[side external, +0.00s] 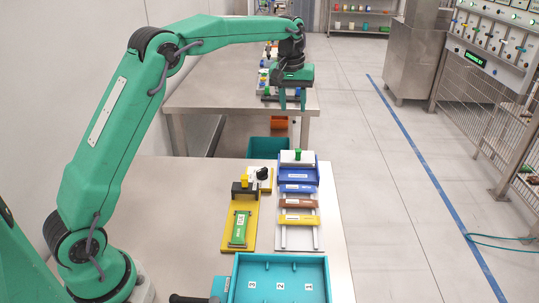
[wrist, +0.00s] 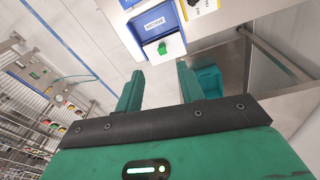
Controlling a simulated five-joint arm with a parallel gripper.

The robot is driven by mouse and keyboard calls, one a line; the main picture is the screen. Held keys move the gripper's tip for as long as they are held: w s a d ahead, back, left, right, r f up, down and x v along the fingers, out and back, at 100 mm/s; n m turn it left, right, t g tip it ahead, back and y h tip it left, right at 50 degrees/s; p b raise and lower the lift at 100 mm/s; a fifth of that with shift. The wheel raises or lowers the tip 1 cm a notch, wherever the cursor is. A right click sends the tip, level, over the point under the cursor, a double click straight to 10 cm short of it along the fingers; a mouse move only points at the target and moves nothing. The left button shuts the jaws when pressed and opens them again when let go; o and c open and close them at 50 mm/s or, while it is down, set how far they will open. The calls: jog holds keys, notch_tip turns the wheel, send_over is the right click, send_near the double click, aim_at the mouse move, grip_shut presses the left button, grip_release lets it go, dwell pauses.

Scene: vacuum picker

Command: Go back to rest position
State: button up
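My gripper (side external: 292,101) is raised at the end of my outstretched arm, beyond the far edge of the near table in the side view. Its two green fingers point down, apart, with nothing between them. The wrist view also shows the gripper (wrist: 159,88) with its fingers apart and empty. In that view a blue tray (wrist: 143,23) with a white label lies beyond the fingertips, with a green knob (wrist: 162,48) on a white block. The same blue tray (side external: 311,173) stands at the far end of the near table, below and apart from my gripper.
On the near table (side external: 190,205) are a yellow plate (side external: 228,238) with a green part, a railed fixture with coloured bars (side external: 299,203), and a teal compartment tray (side external: 323,270). A second table (side external: 190,97) with items stands behind. A teal bin (side external: 264,147) sits between the tables.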

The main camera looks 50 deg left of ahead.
jog(key=s+d+r+m+t, duration=0.15)
jog(key=s+r, duration=0.25)
jog(key=s, duration=0.5)
jog(key=s+d+r+m+t, duration=0.15)
jog(key=s+r, duration=0.25)
jog(key=s, duration=0.6)
jog(key=s+d+f+m, duration=0.1)
jog(key=s+f+m, duration=0.1)
jog(key=s, duration=0.6)
jog(key=s+d+f+m+t, duration=0.1)
jog(key=s+f, duration=0.3)
jog(key=s, duration=0.5)
jog(key=shift+d+f+m, duration=0.25)
jog(key=shift+f+m, duration=0.05)
jog(key=shift+m, duration=0.1)
